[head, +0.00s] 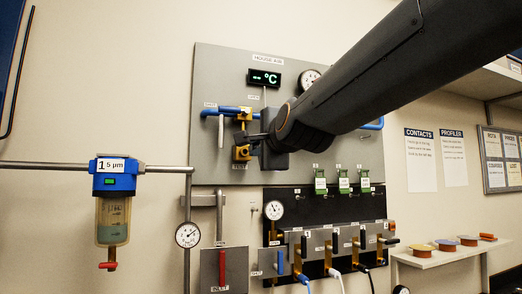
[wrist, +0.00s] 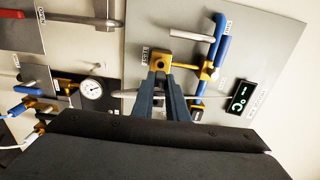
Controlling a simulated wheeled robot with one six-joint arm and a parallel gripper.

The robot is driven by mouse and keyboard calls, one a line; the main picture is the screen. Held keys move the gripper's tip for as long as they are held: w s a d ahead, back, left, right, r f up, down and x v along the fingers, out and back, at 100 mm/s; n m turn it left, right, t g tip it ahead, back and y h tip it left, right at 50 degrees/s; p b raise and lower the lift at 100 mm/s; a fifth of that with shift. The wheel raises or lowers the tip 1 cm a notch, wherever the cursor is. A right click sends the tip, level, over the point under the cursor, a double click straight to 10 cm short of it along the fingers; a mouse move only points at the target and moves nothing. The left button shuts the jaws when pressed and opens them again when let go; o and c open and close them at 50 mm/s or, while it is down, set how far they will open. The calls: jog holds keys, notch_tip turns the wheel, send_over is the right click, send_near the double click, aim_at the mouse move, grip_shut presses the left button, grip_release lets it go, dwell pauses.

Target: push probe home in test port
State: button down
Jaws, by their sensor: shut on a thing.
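The test port is a brass block (head: 241,153) with a TEST label, low on the grey panel. In the wrist view its brass face (wrist: 161,62), with a dark hole, is just beyond my fingertips. My gripper (head: 252,142) is at the port from the right; in the wrist view its dark fingers (wrist: 161,78) are close together, shut on the probe. The probe is mostly hidden; a grey rod (wrist: 125,96) shows beside the fingers, and I cannot tell whether it is part of it. How deep the probe sits is not visible. The display (head: 265,78) shows dashes before °C.
A blue pipe (head: 228,110) with a grey lever (head: 220,132) is close to the port. A round gauge (head: 310,80) is above my arm. Valves and a manifold (head: 325,245) stand below; a blue-topped filter (head: 115,180) hangs left. The wall between filter and panel is fairly clear.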

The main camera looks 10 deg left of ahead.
aim_at(250, 149)
jog(key=shift+w+d, duration=0.1)
jog(key=shift+b, duration=0.35)
jog(key=shift+x, duration=2.4)
jog(key=shift+w+a+b, duration=0.15)
jog(key=shift+a+b, duration=0.05)
jog(key=shift+b, duration=0.2)
jog(key=shift+w+a, duration=0.15)
jog(key=shift+w, duration=0.15)
jog(key=shift+w+a, duration=0.2)
jog(key=shift+w, duration=0.1)
jog(key=shift+w, duration=0.1)
jog(key=c, duration=1.7)
grip_release()
